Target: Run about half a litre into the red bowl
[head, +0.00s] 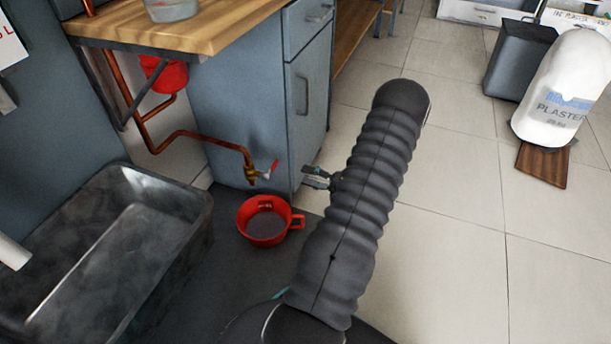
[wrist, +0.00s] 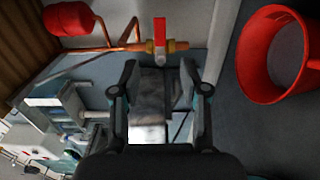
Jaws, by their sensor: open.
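A brass tap (head: 257,174) with a red lever (head: 273,168) ends a copper pipe in front of the blue-grey cabinet. The red bowl (head: 245,230) stands on the dark floor mat just below it; a greyish surface shows inside, seemingly water. I see no stream between tap and bowl. My gripper (head: 308,177) is open and empty, a short way right of the lever. In the wrist view the lever (wrist: 160,32) stands crosswise to the tap (wrist: 178,46), ahead of my open fingers (wrist: 158,72). The bowl (wrist: 262,85) is at the right there.
A grey metal trough (head: 180,262) lies left of the bowl. A wooden worktop (head: 215,25) overhangs the pipe, with a red vessel (head: 165,75) beneath it. A white plaster bag (head: 560,90) stands at the far right. The tiled floor (head: 450,230) on the right is clear.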

